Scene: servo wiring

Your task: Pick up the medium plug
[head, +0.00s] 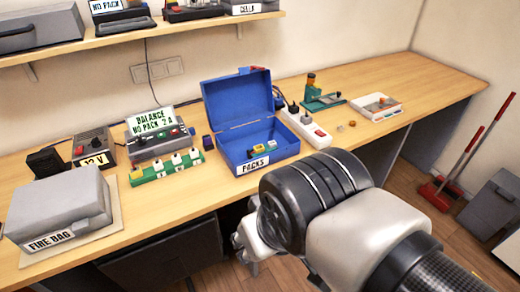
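I cannot tell for certain which item is the medium plug. A green strip (166,171) on the bench carries several white plug-like pieces, one of them here (177,160), and a yellow block (137,172). Two small brownish pieces, one of them here (341,128), lie loose on the bench between the power strip and the white tray. My gripper (246,240) is in front of the bench's front edge, below the blue box. It is mostly hidden behind my wrist, so its fingertips and opening do not show. It appears apart from everything on the bench.
An open blue box (244,138) labelled PACKS holds small packs. A power strip (306,129), a green tool stand (322,101) and a white tray (376,107) stand right of it. A balance charger (160,140) and grey fire bag (58,205) are left. The right bench end is clear.

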